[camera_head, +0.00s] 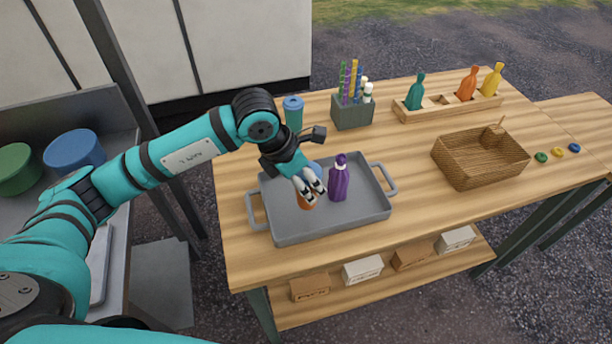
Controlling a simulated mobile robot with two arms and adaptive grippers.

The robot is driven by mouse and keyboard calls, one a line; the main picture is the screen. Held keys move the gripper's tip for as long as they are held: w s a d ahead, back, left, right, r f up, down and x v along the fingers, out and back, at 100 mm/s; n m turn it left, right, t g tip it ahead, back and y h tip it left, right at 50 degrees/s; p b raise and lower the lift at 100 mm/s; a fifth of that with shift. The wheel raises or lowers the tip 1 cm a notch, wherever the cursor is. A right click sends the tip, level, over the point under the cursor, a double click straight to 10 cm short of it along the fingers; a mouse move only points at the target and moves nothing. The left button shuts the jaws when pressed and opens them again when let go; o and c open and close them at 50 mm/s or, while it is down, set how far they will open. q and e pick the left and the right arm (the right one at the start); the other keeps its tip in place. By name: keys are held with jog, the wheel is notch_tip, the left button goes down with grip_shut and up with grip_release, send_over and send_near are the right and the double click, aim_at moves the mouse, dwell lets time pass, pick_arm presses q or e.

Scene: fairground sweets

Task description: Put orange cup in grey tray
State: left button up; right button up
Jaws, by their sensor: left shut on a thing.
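The orange cup (304,202) is in the left part of the grey tray (331,231), mostly hidden behind my left gripper's fingers. My left gripper (311,189) points down over the tray and is shut on the orange cup. I cannot tell whether the cup touches the tray floor. A purple bottle (339,182) stands in the tray just right of the cup. Something blue shows behind the gripper, partly hidden. My right gripper is not in view.
A blue cylinder (293,113) and a grey box of coloured sticks (352,112) stand behind the tray. A wooden rack (425,114) holds several bottles at the back right. A wicker basket (478,165) stands on the right. The tabletop between tray and basket is clear.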

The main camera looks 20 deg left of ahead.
pick_arm(q)
jog(key=shift+w+a+f, duration=0.1)
jog(key=shift+w+a, duration=0.15)
jog(key=shift+w, duration=0.4)
jog(key=shift+w+a+f, duration=0.1)
jog(key=shift+w+a, duration=0.1)
jog(key=shift+w, duration=0.4)
notch_tip(320, 180, down, 3)
jog(key=shift+s+r+p, duration=0.1)
jog(key=shift+r+p, duration=0.05)
jog(key=shift+p, duration=0.85)
jog(key=shift+f, duration=0.25)
jog(key=shift+f, duration=0.15)
jog(key=o, duration=0.8)
jog(key=shift+f+b, duration=0.1)
jog(key=shift+b, duration=0.2)
jog(key=o, duration=0.6)
